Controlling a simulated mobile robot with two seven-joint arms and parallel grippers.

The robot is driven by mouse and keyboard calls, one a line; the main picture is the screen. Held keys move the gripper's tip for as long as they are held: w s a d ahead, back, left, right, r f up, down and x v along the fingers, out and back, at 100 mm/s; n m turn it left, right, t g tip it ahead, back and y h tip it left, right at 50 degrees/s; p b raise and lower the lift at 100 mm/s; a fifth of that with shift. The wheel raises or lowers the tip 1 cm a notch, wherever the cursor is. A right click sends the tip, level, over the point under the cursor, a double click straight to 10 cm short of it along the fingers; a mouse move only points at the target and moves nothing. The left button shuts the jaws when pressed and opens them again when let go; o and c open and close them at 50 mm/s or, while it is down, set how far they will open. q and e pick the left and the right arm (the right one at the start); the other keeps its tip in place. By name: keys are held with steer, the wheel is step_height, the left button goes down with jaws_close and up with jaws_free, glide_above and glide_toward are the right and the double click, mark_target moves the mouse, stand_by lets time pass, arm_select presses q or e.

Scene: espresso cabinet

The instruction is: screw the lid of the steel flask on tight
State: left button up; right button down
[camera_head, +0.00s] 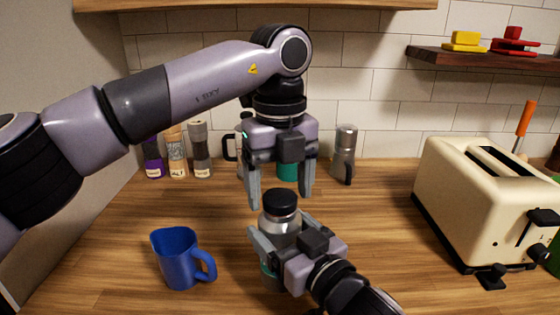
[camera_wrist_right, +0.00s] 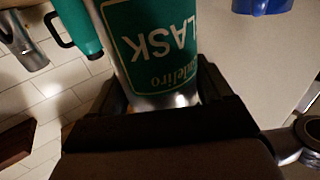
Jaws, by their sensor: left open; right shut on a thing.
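The steel flask (camera_head: 278,228) stands upright on the wooden counter with its black lid (camera_head: 280,201) on top. Whether the lid is tight cannot be told. My right gripper (camera_head: 280,240) is shut around the flask's body below its shoulder. In the right wrist view the flask (camera_wrist_right: 150,45) shows its green label between the fingers. My left gripper (camera_head: 281,200) points straight down with its fingers spread. It is open and empty, directly above the lid, its fingertips near lid height in the picture; contact cannot be seen.
A blue mug (camera_head: 178,260) stands left of the flask. A cream toaster (camera_head: 475,215) stands at the right. Spice jars (camera_head: 176,152), a green container (camera_head: 287,171) and a metal pot (camera_head: 344,150) stand along the back wall. A dark shelf (camera_head: 485,60) hangs upper right.

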arm_select(q)
steer(key=shift+f, duration=0.75)
steer(key=c, duration=1.1)
steer(key=shift+o, duration=0.3)
steer(key=m, duration=1)
steer(key=shift+m, duration=0.4)
steer(key=m, duration=0.4)
steer(key=shift+f+m, duration=0.1)
steer(key=shift+m, duration=0.2)
steer(key=m, duration=0.5)
